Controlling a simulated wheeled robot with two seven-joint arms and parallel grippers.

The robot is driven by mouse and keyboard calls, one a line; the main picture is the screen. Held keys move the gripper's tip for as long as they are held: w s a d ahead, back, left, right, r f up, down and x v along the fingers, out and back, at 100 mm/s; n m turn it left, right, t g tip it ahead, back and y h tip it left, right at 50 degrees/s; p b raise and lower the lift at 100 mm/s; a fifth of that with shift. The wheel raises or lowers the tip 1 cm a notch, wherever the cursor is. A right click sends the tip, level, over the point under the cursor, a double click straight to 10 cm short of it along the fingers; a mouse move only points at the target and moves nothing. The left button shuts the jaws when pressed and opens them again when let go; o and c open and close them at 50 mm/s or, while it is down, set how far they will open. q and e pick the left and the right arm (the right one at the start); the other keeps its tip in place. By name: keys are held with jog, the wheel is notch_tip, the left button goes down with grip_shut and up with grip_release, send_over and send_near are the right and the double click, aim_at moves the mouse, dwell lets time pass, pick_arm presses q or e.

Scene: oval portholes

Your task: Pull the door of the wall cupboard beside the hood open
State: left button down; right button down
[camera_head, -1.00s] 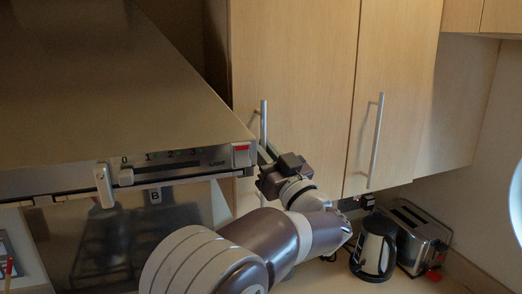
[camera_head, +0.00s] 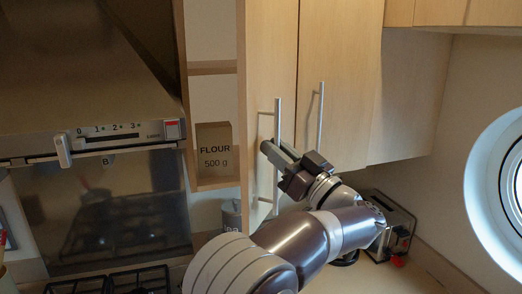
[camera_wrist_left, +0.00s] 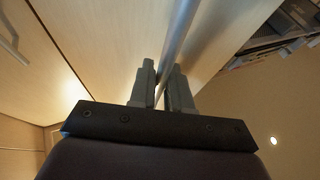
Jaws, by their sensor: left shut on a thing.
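The wall cupboard beside the hood has its left door (camera_head: 268,75) swung partly open, its face turned to the right. The door's upright bar handle (camera_head: 277,125) is between the fingers of my left gripper (camera_head: 277,152). In the left wrist view the fingers (camera_wrist_left: 167,88) are shut on the bar handle (camera_wrist_left: 178,40), one on each side. Inside the cupboard I see shelves and a box marked FLOUR 500 g (camera_head: 214,150). My right gripper is not in view.
The steel hood (camera_head: 80,80) with its control strip is at the left, above a hob (camera_head: 110,282). A grey canister (camera_head: 231,213) stands below the cupboard. A toaster (camera_head: 392,225) stands on the counter at the right, close behind my arm. A round porthole (camera_head: 505,170) is at far right.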

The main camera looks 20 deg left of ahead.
pick_arm(q)
jog(key=w+d+n+g+p, duration=0.1)
jog(key=w+d+g+p, duration=0.1)
jog(key=d+p, duration=0.3)
jog(key=w+d+n+g+y+p, duration=0.1)
jog(key=w+d+n+g+p, duration=0.1)
jog(key=d, duration=0.5)
jog(key=shift+w+r+g+y+p, duration=0.15)
jog(key=shift+w+g+y+p, duration=0.15)
jog(key=shift+w+g+p, duration=0.85)
jog(key=shift+s+d, duration=0.1)
jog(key=shift+s, duration=0.2)
jog(key=c, duration=1.4)
grip_release()
jog(key=shift+c, duration=0.2)
